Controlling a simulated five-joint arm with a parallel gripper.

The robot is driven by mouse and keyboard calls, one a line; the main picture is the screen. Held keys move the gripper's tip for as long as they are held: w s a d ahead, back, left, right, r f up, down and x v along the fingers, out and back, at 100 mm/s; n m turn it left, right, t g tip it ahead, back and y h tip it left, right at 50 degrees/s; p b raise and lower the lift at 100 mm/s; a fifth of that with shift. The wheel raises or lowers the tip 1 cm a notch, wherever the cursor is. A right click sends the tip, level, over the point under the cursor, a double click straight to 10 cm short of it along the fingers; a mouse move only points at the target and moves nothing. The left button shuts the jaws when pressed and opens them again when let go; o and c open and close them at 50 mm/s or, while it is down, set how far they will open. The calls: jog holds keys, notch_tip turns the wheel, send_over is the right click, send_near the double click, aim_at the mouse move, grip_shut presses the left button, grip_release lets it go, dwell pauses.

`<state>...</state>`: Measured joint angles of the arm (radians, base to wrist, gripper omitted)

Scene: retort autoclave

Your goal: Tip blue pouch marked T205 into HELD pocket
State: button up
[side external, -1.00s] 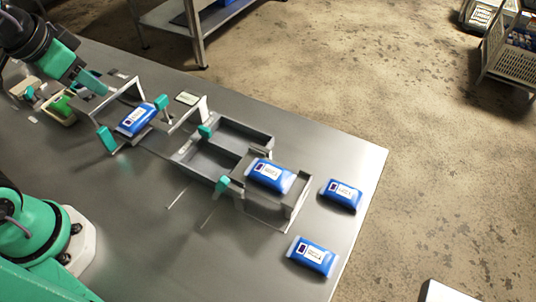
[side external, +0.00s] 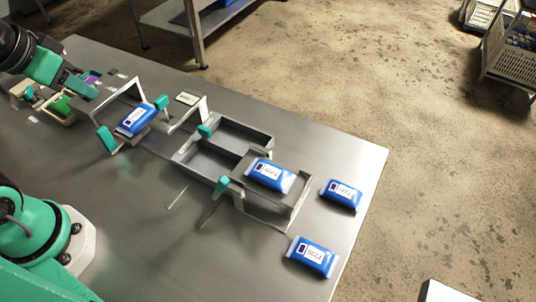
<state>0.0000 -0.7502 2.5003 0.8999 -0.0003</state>
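Several blue pouches with white labels are in view, and the label print is too small to read. One blue pouch (side external: 137,120) lies tilted on a grey cradle with teal handles at the left. Another blue pouch (side external: 269,175) lies on a second grey cradle (side external: 297,203) beside the grey pocketed tray (side external: 240,131). Two more pouches, one (side external: 341,194) and another (side external: 312,257), lie flat on the table near its right edge. My gripper (side external: 82,86) is at the upper left, apart from all pouches. Its fingertips are too small and overlapped to judge their opening.
The steel table (side external: 160,240) has clear room in front of the cradles. A small green item (side external: 61,106) and a purple item (side external: 92,79) are near my gripper. A small sign plate (side external: 187,98) stands behind the left cradle. White crates (side external: 508,58) stand on the floor.

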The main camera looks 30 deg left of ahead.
jog(key=c, duration=0.6)
jog(key=shift+w+d+r, duration=0.15)
jog(key=shift+d, duration=0.05)
grip_shut()
jog(key=w+d+r+m+g, duration=0.1)
jog(key=w+d+m, duration=0.15)
jog(key=d, duration=0.35)
jog(key=w+d+m+g+h, duration=0.1)
jog(key=w+d+m+g, duration=0.1)
jog(key=d+m, duration=0.25)
jog(key=w+d+r+m+g, duration=0.1)
jog(key=w+d+m, duration=0.15)
jog(key=d, duration=0.45)
jog(key=s+d+f+m+g, duration=0.1)
jog(key=d+m, duration=0.3)
jog(key=d, duration=0.4)
jog(key=s+d+f+m+y, duration=0.1)
jog(key=s+d+f+m, duration=0.2)
jog(key=d, duration=0.6)
jog(key=shift+d+m+g, duration=0.15)
jog(key=shift+m+g, duration=0.25)
jog(key=shift+m, duration=0.35)
